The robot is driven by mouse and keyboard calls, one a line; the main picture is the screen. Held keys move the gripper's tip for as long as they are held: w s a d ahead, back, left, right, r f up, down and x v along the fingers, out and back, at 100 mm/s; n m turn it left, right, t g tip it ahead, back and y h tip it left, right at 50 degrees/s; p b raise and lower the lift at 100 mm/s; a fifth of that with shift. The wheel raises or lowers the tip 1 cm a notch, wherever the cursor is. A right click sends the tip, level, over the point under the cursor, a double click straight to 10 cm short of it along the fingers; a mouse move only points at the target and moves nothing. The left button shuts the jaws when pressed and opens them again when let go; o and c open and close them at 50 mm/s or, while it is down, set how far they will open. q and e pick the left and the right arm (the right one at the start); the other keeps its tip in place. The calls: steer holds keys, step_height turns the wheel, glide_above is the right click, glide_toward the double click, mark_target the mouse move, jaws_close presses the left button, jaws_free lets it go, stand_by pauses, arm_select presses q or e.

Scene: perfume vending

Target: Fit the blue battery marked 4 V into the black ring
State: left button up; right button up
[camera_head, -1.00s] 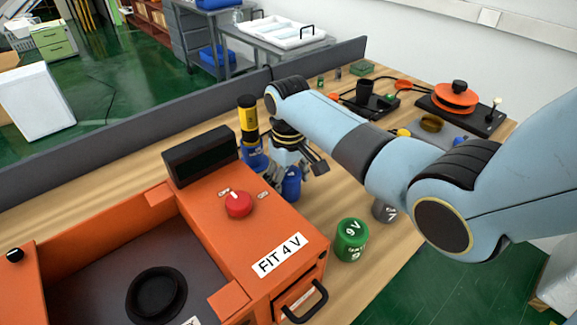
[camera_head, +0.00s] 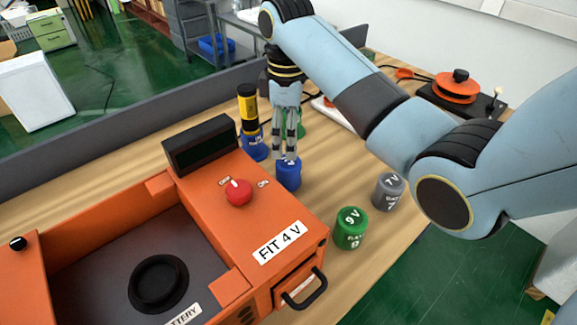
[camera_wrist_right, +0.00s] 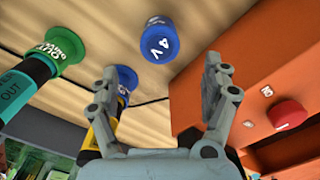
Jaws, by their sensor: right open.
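The blue battery (camera_head: 289,174) stands on the table to the right of the orange machine (camera_head: 262,213). In the right wrist view the blue battery (camera_wrist_right: 159,40) shows its "4 V" mark, ahead of the fingertips. My right gripper (camera_head: 286,152) points down just above the battery in the head view. In the right wrist view my right gripper (camera_wrist_right: 163,78) is open, with nothing between its fingers. The black ring (camera_head: 158,284) lies in the machine's grey recess at the lower left and is empty. My left gripper is not in view.
A green 9 V battery (camera_head: 351,228) and a grey battery (camera_head: 389,192) stand to the right. A yellow-and-black probe (camera_head: 248,110) stands in a blue base behind. A red knob (camera_head: 238,192) and a dark display (camera_head: 200,145) rise from the machine.

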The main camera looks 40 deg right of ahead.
mark_target(286, 161)
steer(key=shift+w+a+f+n, duration=0.1)
steer(key=shift+n, duration=0.6)
steer(key=shift+f, duration=0.35)
step_height(286, 161, down, 5)
steer(key=shift+a+r, duration=0.1)
steer(key=shift+r, duration=0.05)
steer(key=f, duration=0.5)
steer(key=shift+d+f, duration=0.2)
steer(key=c, duration=1.5)
jaws_close()
steer(key=shift+r, duration=0.15)
